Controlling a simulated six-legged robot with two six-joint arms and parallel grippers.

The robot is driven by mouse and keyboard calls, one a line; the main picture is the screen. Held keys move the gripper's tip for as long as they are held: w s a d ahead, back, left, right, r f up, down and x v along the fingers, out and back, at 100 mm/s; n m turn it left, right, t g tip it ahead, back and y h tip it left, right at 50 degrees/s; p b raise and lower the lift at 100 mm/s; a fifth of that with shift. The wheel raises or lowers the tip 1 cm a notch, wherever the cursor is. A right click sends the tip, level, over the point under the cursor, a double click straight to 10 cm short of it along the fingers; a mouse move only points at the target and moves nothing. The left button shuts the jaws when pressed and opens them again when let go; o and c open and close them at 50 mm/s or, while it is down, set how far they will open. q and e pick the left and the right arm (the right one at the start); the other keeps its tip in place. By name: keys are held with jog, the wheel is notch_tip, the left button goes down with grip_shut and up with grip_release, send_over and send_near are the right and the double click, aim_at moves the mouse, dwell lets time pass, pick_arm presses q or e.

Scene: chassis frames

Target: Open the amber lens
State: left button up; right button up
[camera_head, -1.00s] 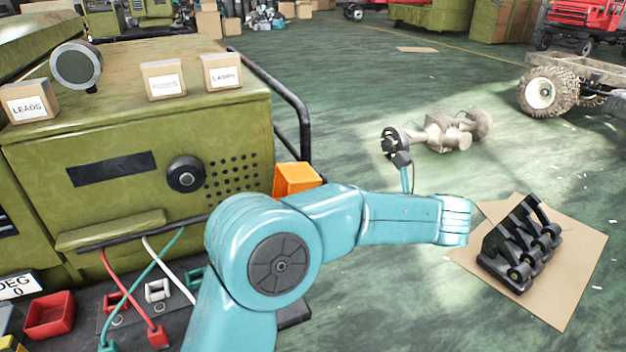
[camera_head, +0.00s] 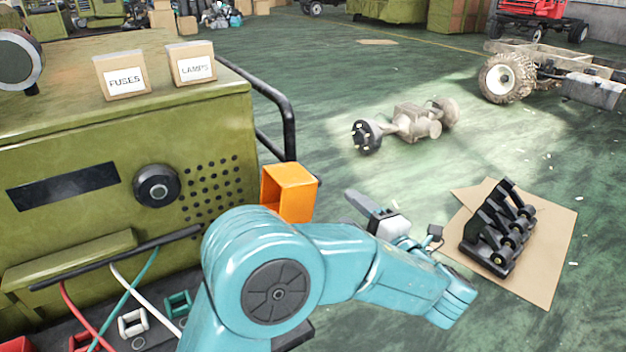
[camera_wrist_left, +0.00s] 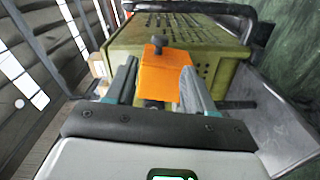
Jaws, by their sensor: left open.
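The amber lens (camera_head: 290,192) is an orange box-shaped piece at the right side of the green cabinet (camera_head: 225,118). In the left wrist view the lens (camera_wrist_left: 164,75) shows a dark knob (camera_wrist_left: 157,45) at its top. My left gripper (camera_head: 362,204) is to the right of the lens in the head view, with a gap between them. In the left wrist view the open fingers of my left gripper (camera_wrist_left: 157,72) flank the lens in the picture, and it lies beyond them. The lens's lower part is partly hidden by my arm. My right gripper is not in view.
A black rail (camera_head: 288,115) runs along the cabinet's right side. Boxes marked FUSES (camera_head: 121,75) and LAMPS (camera_head: 192,64) stand on top. Cables hang at the front. A black bracketed part (camera_head: 497,230) lies on cardboard at right.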

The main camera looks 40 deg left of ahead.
aim_at(320, 184)
pick_arm(q)
jog(key=x, duration=1.3)
jog(key=shift+s, duration=0.1)
